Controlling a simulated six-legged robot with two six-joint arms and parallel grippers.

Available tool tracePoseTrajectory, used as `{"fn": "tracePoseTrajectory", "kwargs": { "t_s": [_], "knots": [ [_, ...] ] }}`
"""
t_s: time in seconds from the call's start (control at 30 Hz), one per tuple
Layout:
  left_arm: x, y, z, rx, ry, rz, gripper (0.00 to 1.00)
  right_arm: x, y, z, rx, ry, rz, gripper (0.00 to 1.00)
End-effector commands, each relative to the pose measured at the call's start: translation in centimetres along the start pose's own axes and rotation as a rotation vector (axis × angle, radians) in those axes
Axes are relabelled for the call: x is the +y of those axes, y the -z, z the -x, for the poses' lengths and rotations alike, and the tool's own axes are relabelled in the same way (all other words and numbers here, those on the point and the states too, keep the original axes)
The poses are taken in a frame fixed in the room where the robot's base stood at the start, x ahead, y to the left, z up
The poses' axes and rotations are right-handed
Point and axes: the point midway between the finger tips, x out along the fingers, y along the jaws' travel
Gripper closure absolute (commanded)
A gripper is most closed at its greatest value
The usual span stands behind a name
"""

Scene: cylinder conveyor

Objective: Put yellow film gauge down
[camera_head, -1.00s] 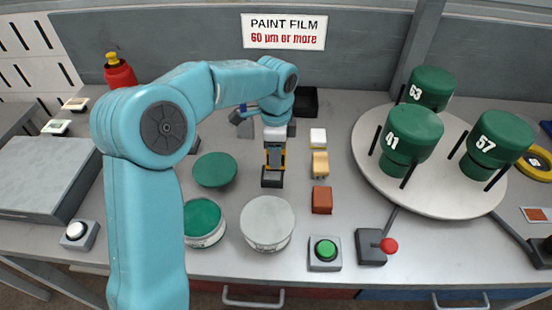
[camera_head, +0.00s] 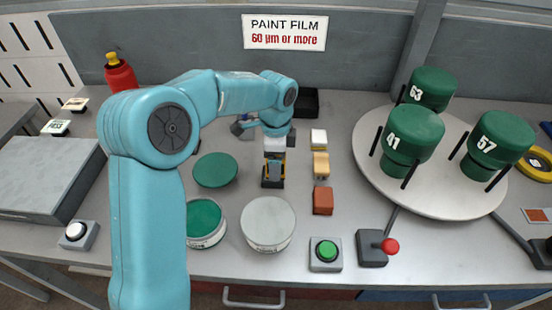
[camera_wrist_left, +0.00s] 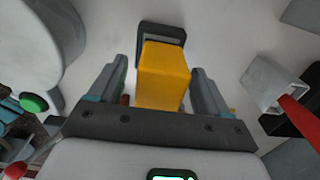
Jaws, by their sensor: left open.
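The yellow film gauge (camera_wrist_left: 162,78) is a yellow block in the middle of the left wrist view. A dark frame (camera_wrist_left: 162,30) shows at its far end. My left gripper (camera_wrist_left: 158,90) is open, with one finger on each side of the gauge and a visible gap at both sides. In the head view my left gripper (camera_head: 274,165) points down at the gauge, which shows only as a small yellow patch above a dark base (camera_head: 272,183) on the table. The gripper hides most of it. My right gripper is not in view.
A grey-lidded can (camera_head: 268,222) and an open green paint can (camera_head: 204,220) stand in front. A green disc (camera_head: 215,170) lies to the left. Small blocks, including a red one (camera_head: 322,201), line up to the right. A turntable (camera_head: 440,204) carries green cylinders.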

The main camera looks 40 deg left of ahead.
Motion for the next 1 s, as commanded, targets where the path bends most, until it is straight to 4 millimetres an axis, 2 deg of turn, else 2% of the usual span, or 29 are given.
{"fn": "tracePoseTrajectory", "kwargs": {
  "t_s": [0.17, 0.4, 0.6, 0.73, 1.0],
  "knots": [
    [-0.1, 0.1, 2.5, 0.002, 0.006, 0.000, 0.22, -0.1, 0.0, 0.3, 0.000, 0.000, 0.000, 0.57],
    [-0.1, 0.1, 8.2, 0.002, 0.005, 0.000, 0.22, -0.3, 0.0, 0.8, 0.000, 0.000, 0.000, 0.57],
    [-0.1, 0.1, 11.4, 0.002, 0.003, -0.001, 0.22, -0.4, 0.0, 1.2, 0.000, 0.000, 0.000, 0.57],
    [0.0, 0.0, 12.2, 0.001, 0.001, 0.000, 0.22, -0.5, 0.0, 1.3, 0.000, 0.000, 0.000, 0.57],
    [0.0, 0.0, 12.3, 0.000, 0.001, 0.000, 0.22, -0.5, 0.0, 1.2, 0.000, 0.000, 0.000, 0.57]
  ]
}}
